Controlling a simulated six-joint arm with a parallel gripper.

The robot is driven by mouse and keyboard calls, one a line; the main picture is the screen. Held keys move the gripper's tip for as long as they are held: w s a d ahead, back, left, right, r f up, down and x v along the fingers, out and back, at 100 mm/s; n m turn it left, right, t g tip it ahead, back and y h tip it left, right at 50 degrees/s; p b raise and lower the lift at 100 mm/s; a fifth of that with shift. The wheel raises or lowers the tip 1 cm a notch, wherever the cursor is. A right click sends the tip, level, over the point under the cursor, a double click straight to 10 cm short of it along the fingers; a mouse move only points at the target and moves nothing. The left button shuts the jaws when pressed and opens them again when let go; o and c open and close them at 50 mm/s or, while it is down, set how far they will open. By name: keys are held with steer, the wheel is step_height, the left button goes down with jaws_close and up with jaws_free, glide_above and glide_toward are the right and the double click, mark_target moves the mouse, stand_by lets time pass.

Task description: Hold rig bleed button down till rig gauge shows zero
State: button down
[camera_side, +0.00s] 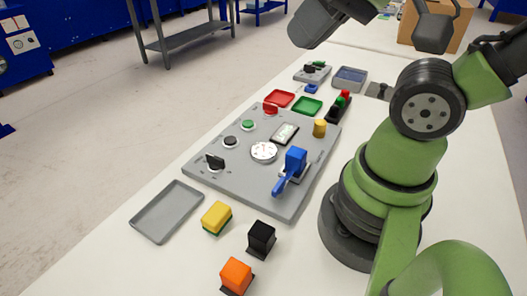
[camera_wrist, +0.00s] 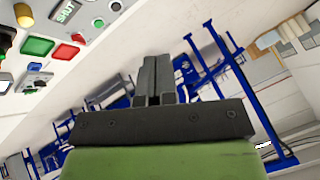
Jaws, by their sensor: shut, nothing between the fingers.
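The grey rig panel (camera_side: 236,178) lies on the white table in the side view. Its round white gauge (camera_side: 264,151) is near the middle, too small to read. Beside it are a green button (camera_side: 248,125), a black button (camera_side: 230,141), a dark knob (camera_side: 214,162) and a red part (camera_side: 270,108). Labels are too small to tell which is the bleed button. In the wrist view my gripper (camera_wrist: 157,62) is shut and empty, apart from the panel. A green button (camera_wrist: 115,6) shows at that view's upper left. The gauge is out of that view.
On the panel are a blue lever (camera_side: 292,168), a small display (camera_side: 285,134) and a yellow cylinder (camera_side: 319,128). A grey tray (camera_side: 146,225), yellow block (camera_side: 217,216), black block (camera_side: 261,237) and orange block (camera_side: 236,274) lie in front. Red (camera_side: 279,98) and green (camera_side: 307,106) trays lie behind.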

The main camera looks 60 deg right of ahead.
stand_by(0.3)
steer(key=n+t, duration=0.2)
steer(key=n, duration=1.3)
glide_above(230, 141)
step_height(230, 141, down, 18)
steer(key=r, duration=0.1)
steer(key=shift+f, duration=0.25)
steer(key=shift+f, duration=4.4)
steer(key=shift+f, duration=0.15)
